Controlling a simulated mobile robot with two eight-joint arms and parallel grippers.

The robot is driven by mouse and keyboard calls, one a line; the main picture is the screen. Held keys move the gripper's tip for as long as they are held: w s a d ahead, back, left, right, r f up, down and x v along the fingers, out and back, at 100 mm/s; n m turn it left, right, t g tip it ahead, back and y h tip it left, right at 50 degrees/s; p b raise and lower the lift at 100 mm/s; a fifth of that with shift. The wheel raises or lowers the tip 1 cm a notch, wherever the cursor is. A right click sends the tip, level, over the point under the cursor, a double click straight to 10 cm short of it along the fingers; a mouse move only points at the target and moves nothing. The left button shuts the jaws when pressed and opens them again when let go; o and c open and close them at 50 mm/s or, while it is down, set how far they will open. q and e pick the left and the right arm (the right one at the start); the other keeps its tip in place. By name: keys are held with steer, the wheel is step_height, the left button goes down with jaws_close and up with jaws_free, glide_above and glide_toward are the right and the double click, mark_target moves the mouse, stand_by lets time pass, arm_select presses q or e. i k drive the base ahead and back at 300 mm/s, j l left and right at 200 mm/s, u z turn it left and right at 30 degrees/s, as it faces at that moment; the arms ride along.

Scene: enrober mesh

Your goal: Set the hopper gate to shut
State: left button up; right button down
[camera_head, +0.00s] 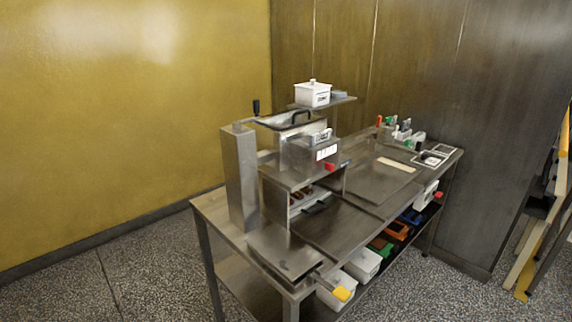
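A steel machine (318,150) stands on the workbench, with a lidded top (290,120) that may be the hopper. A black arched handle (301,115) is on that lid. An upright black knob (256,107) stands on a crank arm at the top left, beside a tall steel column (241,180). A red knob (330,166) sticks out at the machine's front right. Neither of my grippers is in view.
The steel workbench (222,211) has a lower shelf with white bins (362,264) and coloured bins. A white lidded box (312,94) sits on a raised shelf. Several small coloured-handled items (405,130) stand at the far end. Speckled floor in front is clear.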

mark_target(330, 167)
steer(key=i+l, duration=0.6)
steer(key=i, duration=0.25)
